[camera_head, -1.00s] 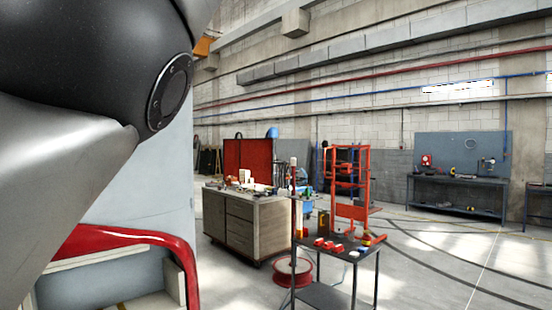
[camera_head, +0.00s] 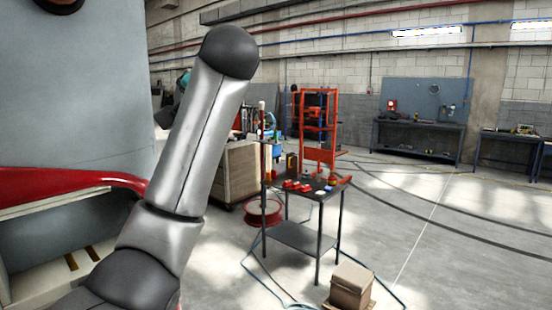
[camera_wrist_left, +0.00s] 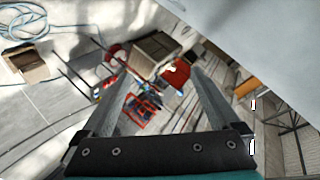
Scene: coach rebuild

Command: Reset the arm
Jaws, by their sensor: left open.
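My left arm (camera_head: 190,140) rises through the head view from the lower left, bent at a dark elbow-like joint near the top middle. A dark and teal part behind it looks like my wrist, mostly hidden by the arm. In the left wrist view my left gripper (camera_wrist_left: 160,76) has its two fingers spread apart with nothing between them, only distant floor and furniture beyond. My right gripper is in neither view.
A red-trimmed coach body (camera_head: 70,183) fills the left side, close to my arm. A small dark table (camera_head: 305,240) with red parts, a wooden cabinet (camera_head: 235,172), a red rack (camera_head: 318,130) and a cardboard box (camera_head: 351,286) stand beyond. Floor at right is open.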

